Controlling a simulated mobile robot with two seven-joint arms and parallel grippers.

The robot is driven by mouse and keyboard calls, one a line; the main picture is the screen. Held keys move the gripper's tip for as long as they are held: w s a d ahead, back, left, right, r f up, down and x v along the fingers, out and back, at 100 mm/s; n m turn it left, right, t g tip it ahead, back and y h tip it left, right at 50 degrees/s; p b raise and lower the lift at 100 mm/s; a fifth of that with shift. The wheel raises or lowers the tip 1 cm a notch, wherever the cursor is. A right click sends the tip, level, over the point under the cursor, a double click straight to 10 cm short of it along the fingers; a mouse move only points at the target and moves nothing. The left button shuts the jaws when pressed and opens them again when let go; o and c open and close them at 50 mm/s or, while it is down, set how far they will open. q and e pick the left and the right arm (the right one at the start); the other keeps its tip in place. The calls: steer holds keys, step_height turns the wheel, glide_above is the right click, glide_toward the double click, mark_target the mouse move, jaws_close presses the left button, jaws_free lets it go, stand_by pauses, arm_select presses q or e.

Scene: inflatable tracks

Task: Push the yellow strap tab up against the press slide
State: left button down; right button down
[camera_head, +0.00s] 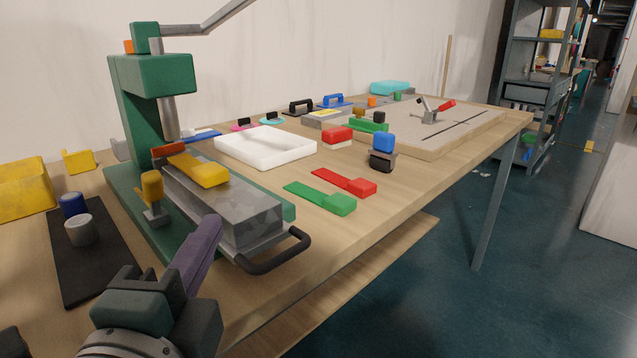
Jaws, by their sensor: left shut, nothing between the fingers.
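The yellow strap tab (205,173) lies on top of the grey metal press slide (235,207), toward its rear end, with its narrower strap end under the press ram. An orange-brown piece (168,149) sits at that end. The slide has a black bar handle (275,252) at its front. The slide sits in the green press (150,80). My left gripper (211,225) is shut and empty, its purple fingers pointing up and away beside the slide's near left side. It is apart from the yellow tab in the picture. My right gripper is not in view.
A yellow-knobbed lever (152,190) stands left of the slide. A black mat (92,255) holds blue and grey cylinders. A white tray (265,160), a green strap (325,199) and a red strap (347,183) lie to the right.

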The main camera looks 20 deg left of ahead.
mark_target(200, 177)
arm_select(q)
steer(key=x, duration=0.9)
steer(key=shift+a+r+p, duration=0.1)
steer(key=shift+a+p, duration=0.05)
steer(key=shift+p, duration=0.2)
steer(key=shift+w+a, duration=0.15)
steer(key=shift+a, duration=0.4)
steer(key=shift+w+a, duration=0.15)
steer(key=shift+a, duration=0.45)
steer(key=shift+w+a, duration=0.2)
steer(key=shift+a, duration=0.3)
steer(key=a, duration=0.1)
steer(key=w+a+b, duration=0.1)
steer(key=a, duration=0.1)
steer(key=shift+w+a, duration=0.25)
steer(key=shift+a, duration=0.15)
